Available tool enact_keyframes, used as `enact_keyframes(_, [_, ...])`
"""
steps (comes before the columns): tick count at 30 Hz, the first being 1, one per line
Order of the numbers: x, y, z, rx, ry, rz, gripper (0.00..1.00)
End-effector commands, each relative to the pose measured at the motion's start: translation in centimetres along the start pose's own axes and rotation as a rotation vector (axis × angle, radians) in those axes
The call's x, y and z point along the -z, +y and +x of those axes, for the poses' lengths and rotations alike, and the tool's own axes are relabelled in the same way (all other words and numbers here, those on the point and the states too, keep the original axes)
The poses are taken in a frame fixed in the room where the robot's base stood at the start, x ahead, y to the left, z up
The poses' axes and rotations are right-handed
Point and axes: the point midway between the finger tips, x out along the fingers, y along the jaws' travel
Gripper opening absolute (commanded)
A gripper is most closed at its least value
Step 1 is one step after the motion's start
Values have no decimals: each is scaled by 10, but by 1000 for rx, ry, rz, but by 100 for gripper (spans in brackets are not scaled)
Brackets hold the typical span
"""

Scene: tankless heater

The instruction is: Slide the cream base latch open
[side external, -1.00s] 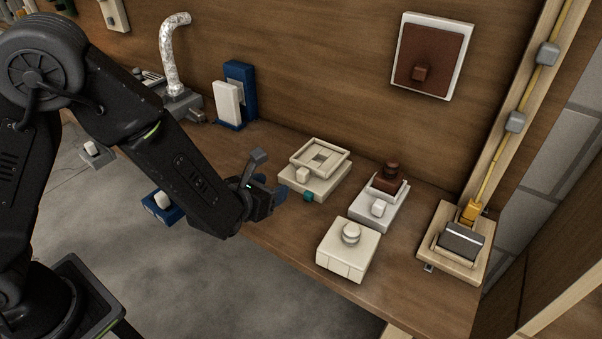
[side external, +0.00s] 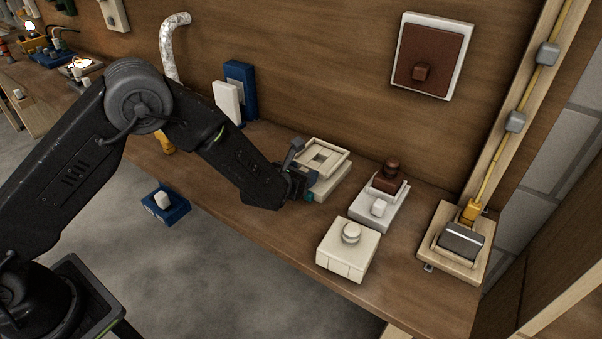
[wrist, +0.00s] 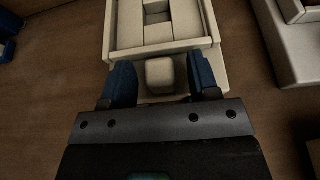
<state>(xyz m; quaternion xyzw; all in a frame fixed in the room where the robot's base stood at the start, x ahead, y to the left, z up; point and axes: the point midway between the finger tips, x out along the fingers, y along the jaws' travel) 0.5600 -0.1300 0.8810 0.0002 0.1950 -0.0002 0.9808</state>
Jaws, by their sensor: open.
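The cream base latch is a small cream block (wrist: 160,75) on the front of a cream base (wrist: 219,52). The base, with a square frame on top, also shows in the side view (side external: 327,184), standing on the bench. My gripper (wrist: 162,80) is open, its two blue fingers on either side of the latch block. Small gaps seem to show between block and fingers, so I cannot tell of any contact. In the side view my gripper (side external: 304,180) hides the latch block and the base's front left part. A bit of teal (side external: 309,197) shows beside the fingers.
A white unit with a brown knob (side external: 378,206) stands to the right of the base. A cream box with a round knob (side external: 347,250) stands nearer the bench edge. A blue and white unit (side external: 236,93) stands back left. Bare bench (side external: 260,235) lies in front.

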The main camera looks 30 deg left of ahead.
Motion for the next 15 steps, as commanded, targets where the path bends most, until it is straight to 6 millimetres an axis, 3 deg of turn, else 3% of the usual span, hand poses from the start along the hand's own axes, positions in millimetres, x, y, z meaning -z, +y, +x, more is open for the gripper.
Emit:
enact_keyframes(5, [0, 0, 0, 0, 0, 0, 55])
enact_keyframes(15, [0, 0, 0, 0, 0, 0, 23])
